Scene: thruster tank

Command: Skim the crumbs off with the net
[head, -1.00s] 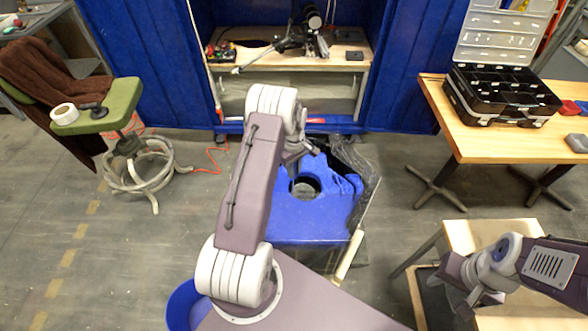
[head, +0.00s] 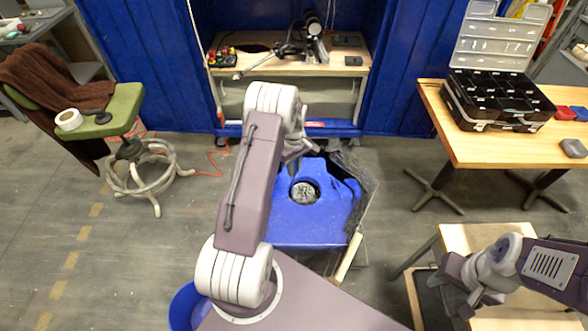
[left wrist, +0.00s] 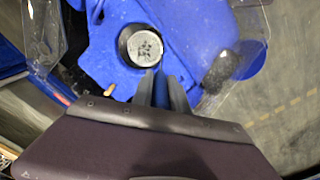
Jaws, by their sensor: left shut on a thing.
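A blue tank-like block (head: 282,222) stands on the floor ahead, with a round opening (head: 305,192) holding a light, dark-patterned disc; the disc also shows in the left wrist view (left wrist: 144,47). My left gripper (head: 292,165) is over the block's back edge, largely hidden behind my arm. In the left wrist view its fingers (left wrist: 166,88) are shut on a narrow blue piece just below the opening. I cannot tell whether this is the net's handle. A dark speckled patch (left wrist: 219,72) lies right of the opening; I cannot tell if it is net or crumbs. My right gripper (head: 474,300) is by the small wooden table.
A clear crumpled sheet (head: 364,185) and a pale stick (head: 349,257) stand at the block's right side. A workbench (head: 232,71) is behind it. A wooden table (head: 480,150) with an open case is at right, a green chair (head: 112,119) at left.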

